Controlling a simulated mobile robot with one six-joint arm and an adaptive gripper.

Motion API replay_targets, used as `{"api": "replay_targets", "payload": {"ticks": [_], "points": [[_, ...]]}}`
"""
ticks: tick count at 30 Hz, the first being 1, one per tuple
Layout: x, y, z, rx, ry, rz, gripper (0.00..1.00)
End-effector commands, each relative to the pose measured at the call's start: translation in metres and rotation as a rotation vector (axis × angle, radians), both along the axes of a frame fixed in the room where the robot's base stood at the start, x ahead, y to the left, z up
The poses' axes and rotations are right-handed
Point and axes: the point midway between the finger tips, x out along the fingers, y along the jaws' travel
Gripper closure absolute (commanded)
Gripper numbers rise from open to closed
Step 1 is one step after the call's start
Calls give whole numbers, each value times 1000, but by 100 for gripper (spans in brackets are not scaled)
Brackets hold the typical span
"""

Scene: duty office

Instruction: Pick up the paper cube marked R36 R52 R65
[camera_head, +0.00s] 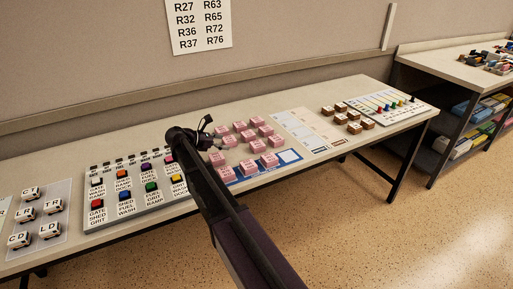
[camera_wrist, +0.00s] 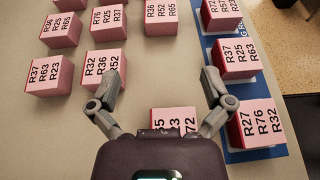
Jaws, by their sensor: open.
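The pink paper cube whose top appears to read R36 R52 R65 (camera_wrist: 160,15) is at the upper middle of the wrist view, partly cut by the frame edge. It stands on the table, ahead of my gripper (camera_wrist: 160,82). A cube reading R32 R36 R52 (camera_wrist: 106,67) is by the left fingertip. In the head view my gripper (camera_head: 209,138) is over the near left side of the pink cube group; the cube labels are too small to read there.
Other pink cubes stand close: R76 R25 R37 (camera_wrist: 108,18), R37 R63 R23 (camera_wrist: 50,76), and R27 R76 R32 (camera_wrist: 256,122) on a blue strip (camera_head: 248,174). A button panel (camera_head: 140,213) is left of the group; brown blocks (camera_head: 354,127) stand to the right.

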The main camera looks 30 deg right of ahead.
Motion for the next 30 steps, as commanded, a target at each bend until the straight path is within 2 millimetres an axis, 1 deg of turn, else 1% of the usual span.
{"api": "replay_targets", "payload": {"ticks": [5,8,15,21,25,30], "points": [[-1,-7,-5,1,-1,-1,0],[-1,-17,-10,1,-1,-1,0],[-2,-49,-24,1,-1,0,0],[-2,-71,-32,1,-1,1,0],[-2,-77,-33,1,-2,1,0],[-2,-78,-33,1,-1,2,0]]}}
